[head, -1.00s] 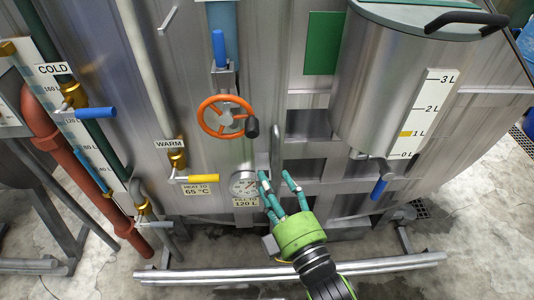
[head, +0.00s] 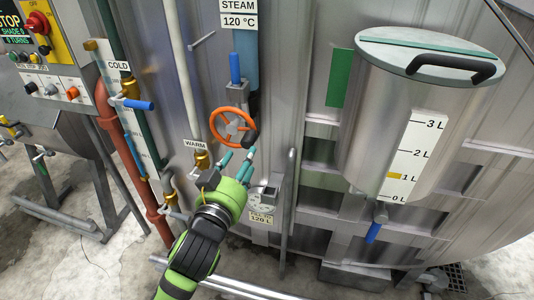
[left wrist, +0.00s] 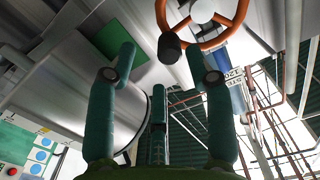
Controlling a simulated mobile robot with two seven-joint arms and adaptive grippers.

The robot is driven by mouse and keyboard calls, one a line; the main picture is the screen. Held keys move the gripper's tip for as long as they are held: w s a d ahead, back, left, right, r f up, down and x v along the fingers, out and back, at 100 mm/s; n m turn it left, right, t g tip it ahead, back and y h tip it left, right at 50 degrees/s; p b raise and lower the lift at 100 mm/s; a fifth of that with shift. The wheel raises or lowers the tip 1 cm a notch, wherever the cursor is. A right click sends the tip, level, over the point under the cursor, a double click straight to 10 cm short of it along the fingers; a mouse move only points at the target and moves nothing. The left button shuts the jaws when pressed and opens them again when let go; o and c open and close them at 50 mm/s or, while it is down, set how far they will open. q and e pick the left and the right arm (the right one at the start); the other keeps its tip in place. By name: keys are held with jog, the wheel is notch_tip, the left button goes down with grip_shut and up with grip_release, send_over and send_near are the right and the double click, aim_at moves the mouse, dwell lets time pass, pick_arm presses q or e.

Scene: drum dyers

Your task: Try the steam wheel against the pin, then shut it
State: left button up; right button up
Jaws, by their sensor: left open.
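The steam wheel is an orange handwheel (head: 217,122) on the steel wall, below a blue pipe signed STEAM 120 °C. An upright blue grip (head: 235,67) stands above it; I cannot tell whether this is the pin. My left gripper (head: 238,162) is open, its teal fingertips just below the wheel's lower rim in the head view. In the left wrist view the wheel (left wrist: 238,14) and its black knob (left wrist: 168,48) lie beyond the spread fingers (left wrist: 160,66). No finger visibly closes on the knob. My right gripper is out of view.
Left of the wheel are a WARM valve (head: 201,160) and a COLD valve with a blue handle (head: 138,104). A dial, partly hidden, sits below. A lidded steel tank (head: 385,120) juts out at right. A control panel (head: 50,75) stands far left.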

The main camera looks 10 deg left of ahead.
aim_at(246, 145)
pick_arm(q)
jog(key=shift+s+a+r, duration=0.1)
jog(key=shift+r, duration=0.6)
jog(key=shift+w+a+r, duration=0.1)
jog(key=shift+w+a, duration=0.05)
jog(key=shift+w, duration=0.2)
jog(key=w+p, duration=0.2)
jog(key=w, duration=0.3)
jog(key=shift+w+f+p, duration=0.25)
jog(key=shift+w+p, duration=0.1)
jog(key=shift+w, duration=0.35)
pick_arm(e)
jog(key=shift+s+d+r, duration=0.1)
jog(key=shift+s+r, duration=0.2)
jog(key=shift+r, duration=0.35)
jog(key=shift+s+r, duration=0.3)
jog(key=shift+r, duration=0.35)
pick_arm(q)
grip_shut()
